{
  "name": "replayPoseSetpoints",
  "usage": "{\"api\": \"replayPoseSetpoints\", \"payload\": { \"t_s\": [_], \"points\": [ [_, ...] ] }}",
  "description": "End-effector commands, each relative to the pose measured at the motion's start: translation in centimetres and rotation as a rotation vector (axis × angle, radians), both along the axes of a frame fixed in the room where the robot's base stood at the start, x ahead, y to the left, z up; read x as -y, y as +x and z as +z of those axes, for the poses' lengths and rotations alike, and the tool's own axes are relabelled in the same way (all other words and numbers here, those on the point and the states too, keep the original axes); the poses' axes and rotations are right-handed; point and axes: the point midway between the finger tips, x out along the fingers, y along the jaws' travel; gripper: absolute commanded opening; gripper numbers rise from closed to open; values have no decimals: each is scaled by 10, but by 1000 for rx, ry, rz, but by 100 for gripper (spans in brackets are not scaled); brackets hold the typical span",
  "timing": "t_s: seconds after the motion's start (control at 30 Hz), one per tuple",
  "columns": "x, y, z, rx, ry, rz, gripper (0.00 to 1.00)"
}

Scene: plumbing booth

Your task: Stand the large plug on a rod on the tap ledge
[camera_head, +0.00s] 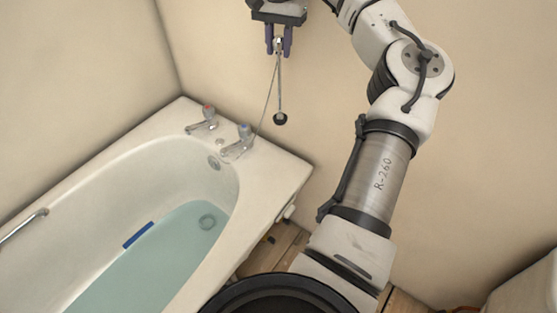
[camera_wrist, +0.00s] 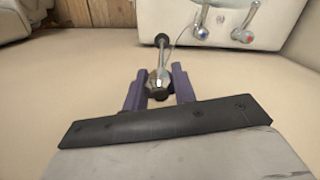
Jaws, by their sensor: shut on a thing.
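The large plug on a rod hangs from my gripper (camera_head: 279,43) in the head view. Its black plug end (camera_head: 280,118) is at the bottom of the thin metal rod, and a thin line runs from near the rod's top down towards the taps. In the wrist view my gripper (camera_wrist: 160,88) is shut on the rod's metal top (camera_wrist: 158,83), with the black plug end (camera_wrist: 162,40) pointing away. The tap ledge (camera_head: 262,160) is the bath's end rim, below the plug in the head picture. The plug appears held in the air, clear of the ledge.
Two taps stand on the ledge, one red-topped (camera_head: 206,116) and one blue-topped (camera_head: 243,138). The bath holds bluish water (camera_head: 150,262) and a blue strip (camera_head: 138,235). A grab rail (camera_head: 25,226) is at the left. The walls are close behind the ledge.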

Motion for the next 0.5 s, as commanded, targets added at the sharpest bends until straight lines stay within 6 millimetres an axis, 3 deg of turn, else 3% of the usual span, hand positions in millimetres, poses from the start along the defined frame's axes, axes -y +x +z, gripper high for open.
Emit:
{"api": "replayPoseSetpoints", "payload": {
  "t_s": [0.17,0.27,0.5],
  "points": [
    [0,-1,-4,-45,18,0,0],
    [0,-1,-23,-48,21,2,0],
    [0,-2,-87,-48,21,3,0]
  ]
}}
